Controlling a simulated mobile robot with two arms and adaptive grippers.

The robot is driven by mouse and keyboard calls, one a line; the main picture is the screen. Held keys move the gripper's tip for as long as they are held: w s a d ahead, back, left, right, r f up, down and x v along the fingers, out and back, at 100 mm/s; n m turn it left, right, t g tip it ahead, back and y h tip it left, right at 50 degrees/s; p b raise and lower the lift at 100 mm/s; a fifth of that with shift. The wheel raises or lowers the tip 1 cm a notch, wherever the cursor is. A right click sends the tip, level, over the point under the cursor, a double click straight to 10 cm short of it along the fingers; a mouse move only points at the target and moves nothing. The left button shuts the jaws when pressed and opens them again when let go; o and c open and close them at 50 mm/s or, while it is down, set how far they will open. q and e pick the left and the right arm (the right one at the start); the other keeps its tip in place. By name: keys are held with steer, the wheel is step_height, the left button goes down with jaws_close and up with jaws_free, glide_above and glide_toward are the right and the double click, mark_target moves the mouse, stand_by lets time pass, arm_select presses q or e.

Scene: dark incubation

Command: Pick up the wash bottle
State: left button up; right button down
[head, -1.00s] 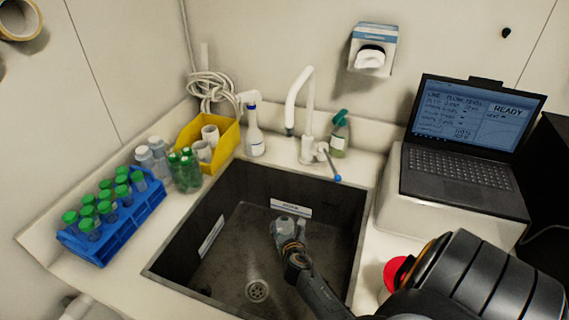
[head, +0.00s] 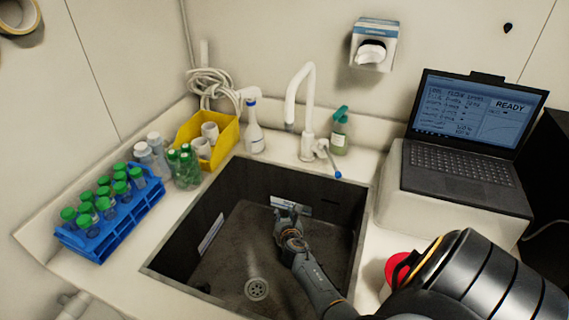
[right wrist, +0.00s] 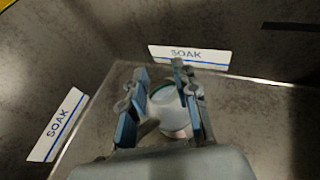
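A white bottle with a blue collar and a white spout, which looks like the wash bottle (head: 254,128), stands upright on the counter behind the sink. My right gripper (head: 288,210) is down inside the dark sink, well apart from that bottle. In the right wrist view its fingers (right wrist: 161,74) are spread on both sides of a pale round vessel with a green rim (right wrist: 172,112). I cannot tell whether they touch it. In the head view the gripper hides this vessel. My left gripper is not in view.
The sink (head: 165,262) has steep walls around my right arm. On the left are a blue tube rack (head: 125,222) and a yellow bin (head: 222,150). A white faucet (head: 308,110) and a green bottle (head: 340,135) stand behind, and a laptop (head: 465,170) at right.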

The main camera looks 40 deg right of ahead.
steer(key=shift+s+a+f, duration=0.1)
steer(key=shift+s+f, duration=0.15)
steer(key=shift+f, duration=0.05)
